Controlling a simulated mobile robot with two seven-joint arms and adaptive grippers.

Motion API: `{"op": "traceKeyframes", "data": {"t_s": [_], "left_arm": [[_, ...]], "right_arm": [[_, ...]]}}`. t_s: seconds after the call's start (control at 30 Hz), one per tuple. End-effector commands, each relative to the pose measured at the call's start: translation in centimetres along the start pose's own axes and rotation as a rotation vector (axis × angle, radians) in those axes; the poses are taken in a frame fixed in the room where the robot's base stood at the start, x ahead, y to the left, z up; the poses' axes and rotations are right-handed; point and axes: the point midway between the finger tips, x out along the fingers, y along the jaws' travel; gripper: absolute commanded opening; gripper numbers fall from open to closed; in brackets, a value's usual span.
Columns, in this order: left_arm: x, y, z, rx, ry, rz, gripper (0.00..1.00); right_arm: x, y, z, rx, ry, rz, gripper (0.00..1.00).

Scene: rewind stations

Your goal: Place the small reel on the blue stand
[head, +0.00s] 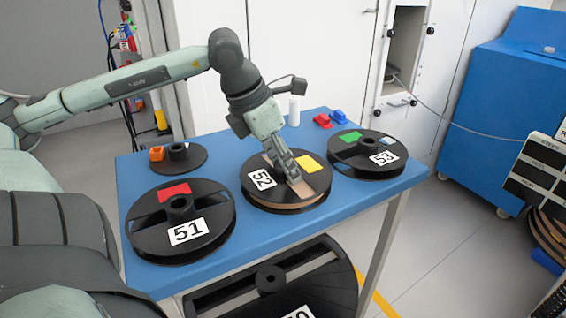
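Several black reels lie flat on the blue table (290,232). The smallest reel (192,163) is at the back left, with a short hub and an orange block by its rim. Reel 52 (258,196), with a yellow patch and tan winding, is in the middle. My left gripper (291,178) points down at reel 52's centre and hides its hub; whether its fingers are apart or closed on the hub is unclear. A small blue block-like piece (338,117) stands at the table's back edge; I cannot tell if it is the blue stand. My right gripper is not in view.
Reel 51 (150,222) is front left and reel 53 (349,160) back right. A red piece (323,121) and a white cylinder (294,111) stand at the back. A larger reel (335,275) is below the table. A blue cabinet (500,110) stands right, past open floor.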

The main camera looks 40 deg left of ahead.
Motion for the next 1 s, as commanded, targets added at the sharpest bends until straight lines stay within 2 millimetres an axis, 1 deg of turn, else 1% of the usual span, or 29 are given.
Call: {"op": "traceKeyframes", "data": {"t_s": [0.03,0.07,0.1,0.3,0.47,0.5,0.53,0.67,0.8,0.9,1.0], "left_arm": [[0.0,0.0,0.0,0.000,0.000,0.000,0.56],[0.0,0.0,0.0,0.000,0.000,0.000,0.60],[0.0,0.0,0.0,0.000,0.000,0.000,0.61],[0.0,0.0,0.0,0.000,0.000,0.000,0.61],[-0.4,0.0,0.2,0.000,0.000,0.000,0.61],[-0.8,0.0,0.2,-0.001,-0.004,0.001,0.61],[-1.2,0.0,0.3,-0.001,-0.005,0.000,0.61],[-3.9,0.0,0.3,-0.001,-0.008,0.000,0.61],[-7.1,0.0,0.3,0.000,-0.008,0.001,0.61],[-9.1,0.1,0.3,0.000,-0.007,0.002,0.61],[-10.6,0.1,0.2,-0.001,-0.004,0.002,0.61]], "right_arm": [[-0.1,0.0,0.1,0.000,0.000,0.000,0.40],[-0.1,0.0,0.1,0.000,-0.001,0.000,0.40],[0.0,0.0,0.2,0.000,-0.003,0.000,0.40],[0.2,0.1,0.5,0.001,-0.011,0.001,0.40],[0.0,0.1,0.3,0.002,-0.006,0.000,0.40],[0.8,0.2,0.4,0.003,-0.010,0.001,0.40],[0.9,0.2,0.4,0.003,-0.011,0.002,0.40],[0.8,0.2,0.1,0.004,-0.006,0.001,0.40],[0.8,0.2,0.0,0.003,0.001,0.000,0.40],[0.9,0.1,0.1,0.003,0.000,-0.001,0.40],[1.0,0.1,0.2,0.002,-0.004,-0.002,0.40]]}}
